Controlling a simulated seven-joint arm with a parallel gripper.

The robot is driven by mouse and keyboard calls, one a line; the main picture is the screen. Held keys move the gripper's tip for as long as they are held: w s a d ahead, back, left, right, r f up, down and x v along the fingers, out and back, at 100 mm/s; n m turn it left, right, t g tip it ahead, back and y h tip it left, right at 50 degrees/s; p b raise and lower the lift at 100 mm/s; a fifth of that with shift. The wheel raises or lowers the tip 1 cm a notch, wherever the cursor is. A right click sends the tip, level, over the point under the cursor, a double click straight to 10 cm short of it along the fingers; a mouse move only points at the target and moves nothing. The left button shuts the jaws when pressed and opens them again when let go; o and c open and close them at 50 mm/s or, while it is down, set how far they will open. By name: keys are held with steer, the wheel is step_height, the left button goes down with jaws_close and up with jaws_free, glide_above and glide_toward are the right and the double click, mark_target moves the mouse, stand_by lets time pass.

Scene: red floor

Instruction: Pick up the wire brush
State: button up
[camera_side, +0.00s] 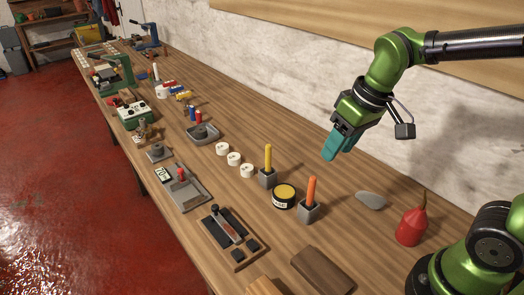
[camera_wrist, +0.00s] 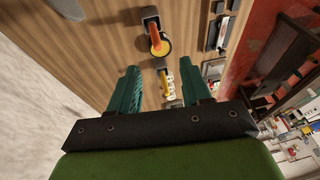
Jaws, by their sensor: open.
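I cannot identify a wire brush for certain in either view. A dark-topped wooden tray (camera_side: 244,258) holds a long narrow tool (camera_side: 226,227) that is too small to make out. A brown block (camera_side: 322,270) lies at the bench's near end. My gripper (camera_side: 332,154) hangs in the air above the bench, near the wall, its teal fingers pointing down. In the wrist view my gripper (camera_wrist: 160,66) has its fingers apart with nothing between them. Beyond the fingers are an orange handle (camera_wrist: 154,36) and a yellow handle (camera_wrist: 168,82).
The orange handle (camera_side: 311,188) and yellow handle (camera_side: 268,157) stand in grey holders beside a yellow-lidded tin (camera_side: 284,196). White rolls (camera_side: 234,159), a grey stone (camera_side: 371,200) and a red oil can (camera_side: 411,227) stand nearby. The wall closes off the bench's back edge.

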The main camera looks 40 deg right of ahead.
mark_target(313, 178)
steer(key=w+a+n+g+h, duration=0.1)
steer(key=w+n+g, duration=0.25)
steer(key=n, duration=0.35)
steer(key=f, duration=0.7)
steer(key=w+f, duration=0.1)
steer(key=f, duration=0.3)
steer(key=shift+a, duration=0.1)
steer(key=shift+w+f, duration=0.1)
steer(key=shift+f, duration=2.75)
jaws_close()
